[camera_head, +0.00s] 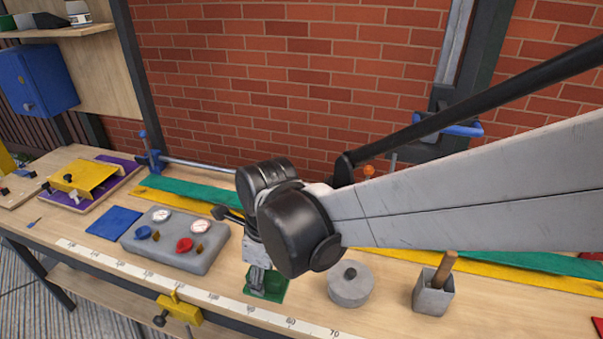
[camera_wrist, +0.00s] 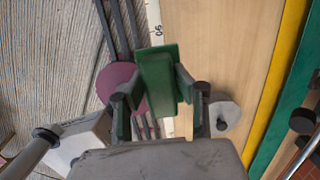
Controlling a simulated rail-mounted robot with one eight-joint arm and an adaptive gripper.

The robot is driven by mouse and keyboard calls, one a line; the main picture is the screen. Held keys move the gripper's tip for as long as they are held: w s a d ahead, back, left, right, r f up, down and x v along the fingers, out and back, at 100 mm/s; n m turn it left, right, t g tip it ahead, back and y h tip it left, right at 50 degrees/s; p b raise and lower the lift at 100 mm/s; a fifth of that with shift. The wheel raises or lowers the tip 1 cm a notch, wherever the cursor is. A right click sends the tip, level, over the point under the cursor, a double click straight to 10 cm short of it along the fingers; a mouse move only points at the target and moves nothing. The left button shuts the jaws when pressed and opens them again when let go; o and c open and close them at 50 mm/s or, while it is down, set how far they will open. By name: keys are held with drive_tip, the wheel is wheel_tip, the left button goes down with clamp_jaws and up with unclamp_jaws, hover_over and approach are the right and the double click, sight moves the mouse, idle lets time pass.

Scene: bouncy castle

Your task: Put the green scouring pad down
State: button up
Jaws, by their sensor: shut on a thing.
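The green scouring pad (camera_head: 270,286) is at the front of the workbench, close to the white ruler strip. My gripper (camera_head: 257,282) points down at it, with my arm hiding part of the bench behind. In the wrist view the pad (camera_wrist: 157,68) sits between the two fingers of my gripper (camera_wrist: 155,92), which are shut on it. There it overlaps the ruler and the bench's front edge. I cannot tell whether the pad touches the bench top.
A grey lidded pot (camera_head: 350,284) and a grey holder with a wooden handle (camera_head: 434,289) stand right of the pad. A grey panel with knobs (camera_head: 178,240) and a blue pad (camera_head: 114,222) lie left. A yellow clamp (camera_head: 180,309) grips the front edge.

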drive_tip(key=shift+s+a, duration=0.1)
drive_tip(key=shift+s, duration=0.05)
drive_tip(key=shift+w+f, duration=0.2)
drive_tip(key=shift+w, duration=0.1)
drive_tip(key=w+f, duration=0.2)
drive_tip(key=w, duration=0.1)
drive_tip(key=w+f, duration=0.2)
drive_tip(key=w, duration=0.2)
drive_tip(key=w+f+b, duration=0.1)
drive_tip(key=w+f, duration=0.1)
drive_tip(key=w, duration=0.1)
drive_tip(key=shift+w+f, duration=0.25)
drive_tip(key=shift+w, duration=0.15)
drive_tip(key=shift+f+b, duration=0.3)
drive_tip(key=shift+f, duration=1.75)
drive_tip(key=shift+f, duration=0.1)
drive_tip(key=o, duration=1)
